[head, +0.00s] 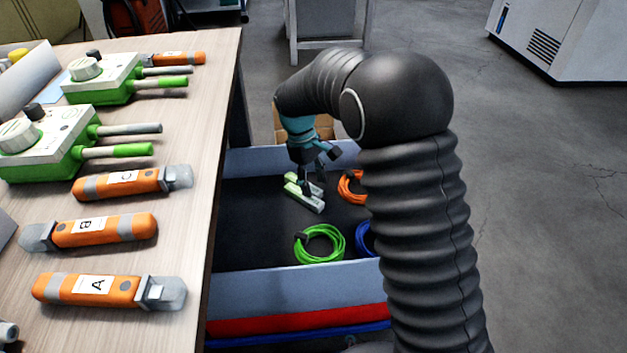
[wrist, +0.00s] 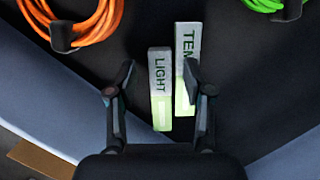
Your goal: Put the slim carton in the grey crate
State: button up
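Two slim white-and-green cartons lie side by side on the dark floor of the grey crate (head: 290,291). In the wrist view one is marked LIGHT (wrist: 160,85) and the other starts with TEM (wrist: 184,45). In the head view the pair (head: 305,200) is partly hidden by my gripper (head: 313,187). My gripper reaches down into the crate over them. In the wrist view its fingers (wrist: 159,66) are apart, with the LIGHT carton between them and gaps showing on both sides. The right finger overlaps part of the TEM carton. I cannot tell the fingertips' height above the cartons.
A green cable coil (head: 320,244), an orange coil (head: 352,187) and a partly hidden blue coil (head: 366,240) lie in the crate. A wooden table (head: 190,215) with orange tools and green-white devices stands left. A cardboard box (head: 325,128) is behind the crate.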

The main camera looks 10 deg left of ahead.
jog(key=p+v, duration=0.2)
jog(key=v, duration=1)
jog(key=s+d+r+m+t+y, duration=0.1)
jog(key=s+d+r+m, duration=0.15)
jog(key=d+r, duration=0.5)
jog(key=s+d+r+m+t+y, duration=0.1)
jog(key=s+d+r+m+t, duration=0.15)
jog(key=s+d, duration=0.5)
jog(key=s+d+r+m+t+y, duration=0.1)
jog(key=s+d+r+m, duration=0.15)
jog(key=s+d, duration=0.5)
jog(key=s+d+f+m+t, duration=0.1)
jog(key=s+d+f+m, duration=0.1)
jog(key=s, duration=0.3)
jog(key=s+d+f+m+t, duration=0.1)
jog(key=s+d+f+m, duration=0.1)
jog(key=s, duration=0.3)
jog(key=shift+d+h, duration=0.2)
jog(key=shift+h, duration=0.1)
jog(key=shift+f+m+t, duration=0.1)
jog(key=shift+m+t, duration=0.15)
